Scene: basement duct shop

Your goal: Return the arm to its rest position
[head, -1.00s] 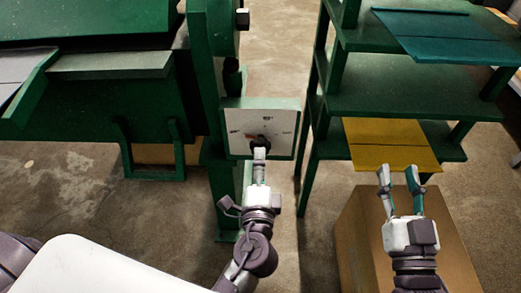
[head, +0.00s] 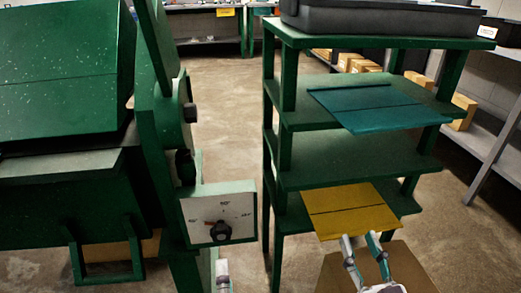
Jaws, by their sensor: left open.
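My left gripper (head: 222,268) shows only as a small tip at the bottom edge, below the dial panel and apart from its knob; its fingers look lined up from here, and most of the arm is out of frame. The white dial panel (head: 238,209) with a black knob (head: 221,231) is on the green machine. The knob's pointer is toward the left side of the scale. My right gripper (head: 360,240) is open and empty at the lower right, its two fingers apart in front of the yellow sheet (head: 350,210).
A green shelf rack (head: 350,158) stands right of centre, with a teal sheet (head: 380,106) and a dark case (head: 380,17) on it. A cardboard box (head: 330,272) is behind my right gripper. Bare floor (head: 225,110) lies between machine and rack.

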